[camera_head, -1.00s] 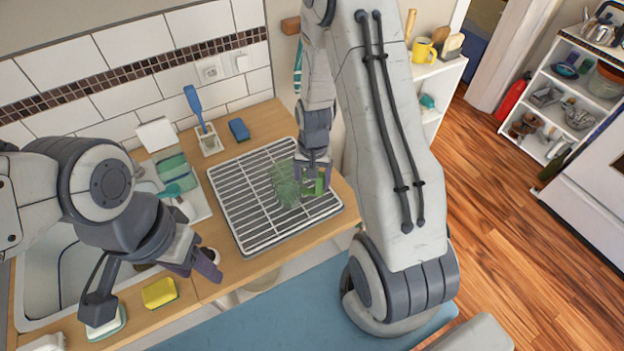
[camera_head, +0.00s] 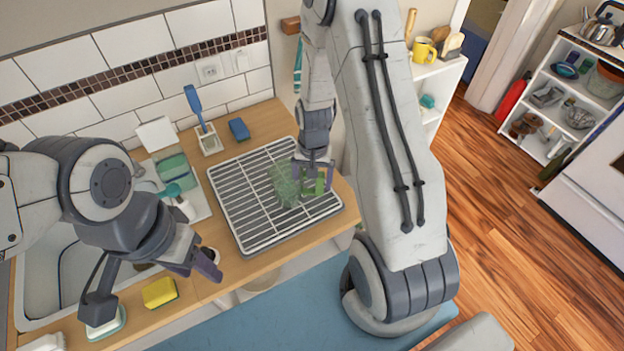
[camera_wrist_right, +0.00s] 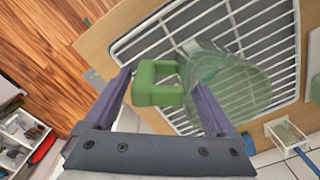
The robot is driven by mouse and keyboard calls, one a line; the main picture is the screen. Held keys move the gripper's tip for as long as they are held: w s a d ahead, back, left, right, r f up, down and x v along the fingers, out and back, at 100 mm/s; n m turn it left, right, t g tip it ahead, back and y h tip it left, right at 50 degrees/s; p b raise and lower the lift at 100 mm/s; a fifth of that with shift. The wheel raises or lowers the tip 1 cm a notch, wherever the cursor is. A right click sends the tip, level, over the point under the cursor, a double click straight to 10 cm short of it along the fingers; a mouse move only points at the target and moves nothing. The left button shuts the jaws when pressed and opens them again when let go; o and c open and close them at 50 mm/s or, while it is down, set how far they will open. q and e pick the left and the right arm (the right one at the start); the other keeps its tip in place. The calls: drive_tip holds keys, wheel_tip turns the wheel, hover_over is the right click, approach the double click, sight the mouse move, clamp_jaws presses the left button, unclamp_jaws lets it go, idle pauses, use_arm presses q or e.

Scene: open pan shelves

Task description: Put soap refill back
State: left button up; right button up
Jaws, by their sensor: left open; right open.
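The soap refill is a see-through green container (camera_head: 285,186) with a solid green handle-like part, lying on the white wire drying rack (camera_head: 232,190). My right gripper (camera_head: 313,178) is at its right end, low over the rack. In the right wrist view the green handle part (camera_wrist_right: 157,84) sits between the two spread purple fingers, with gaps on both sides. The clear body (camera_wrist_right: 228,85) reaches to the right, partly behind the right finger. My left gripper (camera_head: 196,265) is open and empty over the counter's front, near the sink.
A yellow sponge (camera_head: 160,292) lies at the counter's front edge. A blue brush (camera_head: 196,108) stands in a holder behind the rack, beside a blue sponge (camera_head: 239,129). A tray with green items (camera_head: 174,168) is left of the rack. My right arm fills the middle.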

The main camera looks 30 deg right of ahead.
drive_tip(key=shift+r, duration=0.1)
idle(0.3)
drive_tip(key=shift+r+p, duration=3.6)
drive_tip(key=shift+r, duration=0.55)
drive_tip(key=shift+r+b, duration=0.3)
drive_tip(key=shift+r, duration=0.2)
wheel_tip(320, 180, up, 8)
drive_tip(key=b, duration=0.2)
drive_tip(key=s+a+f+n+b, duration=0.1)
drive_tip(key=s+a+n+b, duration=0.3)
drive_tip(key=a, duration=0.3)
drive_tip(key=s+a+f+n+b, duration=0.1)
drive_tip(key=s+a+n+b, duration=0.25)
drive_tip(key=a, duration=0.35)
drive_tip(key=s+a+f+n+b, duration=0.1)
drive_tip(key=s+a+n+b, duration=0.1)
drive_tip(key=s, duration=0.4)
drive_tip(key=s+a+f+n+y+b, duration=0.1)
drive_tip(key=s+a+f+n+b, duration=0.1)
drive_tip(key=s+n, duration=0.3)
drive_tip(key=shift+s+a+b, duration=0.6)
drive_tip(key=shift+a+b, duration=0.05)
drive_tip(key=shift+a, duration=0.2)
